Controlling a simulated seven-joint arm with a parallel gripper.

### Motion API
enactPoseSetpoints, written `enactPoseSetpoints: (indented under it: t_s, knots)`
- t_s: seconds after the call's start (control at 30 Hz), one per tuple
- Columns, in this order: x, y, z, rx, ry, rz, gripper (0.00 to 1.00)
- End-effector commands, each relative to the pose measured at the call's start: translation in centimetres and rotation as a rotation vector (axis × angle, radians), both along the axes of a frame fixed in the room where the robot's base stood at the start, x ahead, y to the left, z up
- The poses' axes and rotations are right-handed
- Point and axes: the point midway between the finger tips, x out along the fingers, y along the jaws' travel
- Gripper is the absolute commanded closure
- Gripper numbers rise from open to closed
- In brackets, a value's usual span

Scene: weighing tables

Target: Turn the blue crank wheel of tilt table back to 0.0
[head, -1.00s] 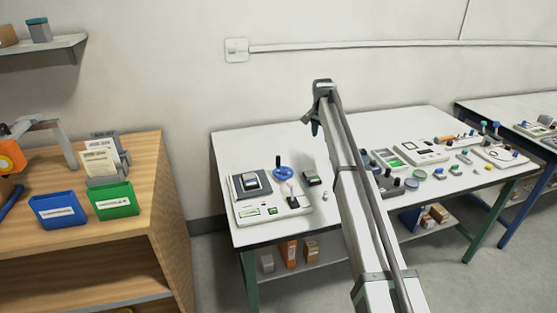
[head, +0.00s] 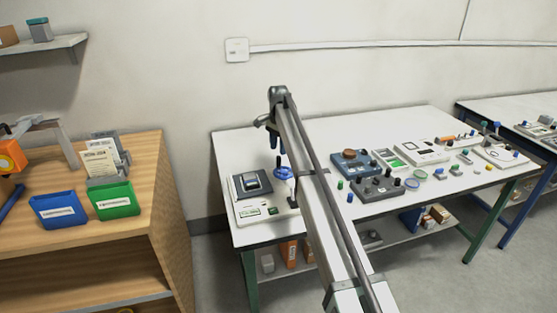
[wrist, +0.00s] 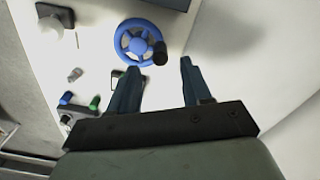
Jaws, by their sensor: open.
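The blue crank wheel (head: 284,173) is on the right side of the white tilt table unit (head: 246,211), at the left of the long white table. In the wrist view the blue crank wheel (wrist: 128,41) is a spoked ring with a dark upright knob (wrist: 160,54) on its rim. My gripper (wrist: 158,64) is open and empty, with its two dark fingers pointing toward the wheel. The knob shows between the fingertips in the picture; I cannot tell the height gap. In the head view my gripper (head: 273,137) is above and beside the wheel, partly behind my arm.
Beside the wheel stands a white knob (wrist: 49,29) on the unit. Small green and blue pieces (wrist: 93,102) lie near the gripper. Dark boxes (head: 350,163) and several instruments fill the table's right. A wooden shelf unit (head: 155,200) stands at left.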

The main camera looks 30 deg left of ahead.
Motion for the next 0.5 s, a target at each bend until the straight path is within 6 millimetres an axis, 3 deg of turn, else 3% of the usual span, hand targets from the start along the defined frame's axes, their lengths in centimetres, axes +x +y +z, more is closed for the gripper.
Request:
enactPoseSetpoints:
  t_s: [0.2, 0.5]
  knots:
    - [0.0, -0.1, -3.6, -0.001, 0.000, 0.000, 0.51]
    - [0.0, 0.0, -6.1, 0.000, 0.000, 0.001, 0.51]
